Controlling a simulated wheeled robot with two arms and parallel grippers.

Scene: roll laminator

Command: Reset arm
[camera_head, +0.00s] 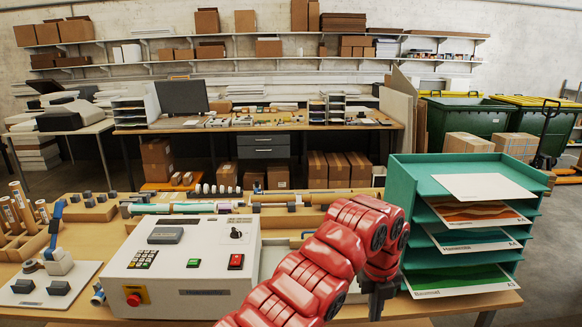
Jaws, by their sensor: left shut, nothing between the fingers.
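My left arm, red and ribbed, comes in from the bottom middle and bends over in front of the laminator's right side. Its dark left gripper (376,302) hangs down from the bend, just left of the green paper rack (404,215). The fingers are small and partly hidden by the arm; they are shut and hold nothing. The white roll laminator (190,262) sits on the wooden table, with a red stop button, switches and a small display on top. The arm hides part of its right side. My right gripper is out of view.
The rack holds several printed sheets, with a white sheet (483,187) on top. Rolls (190,208) lie behind the laminator. A tape dispenser (57,262) and a wooden holder with upright rolls (20,205) stand left. A back workbench (262,126) carries a monitor.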

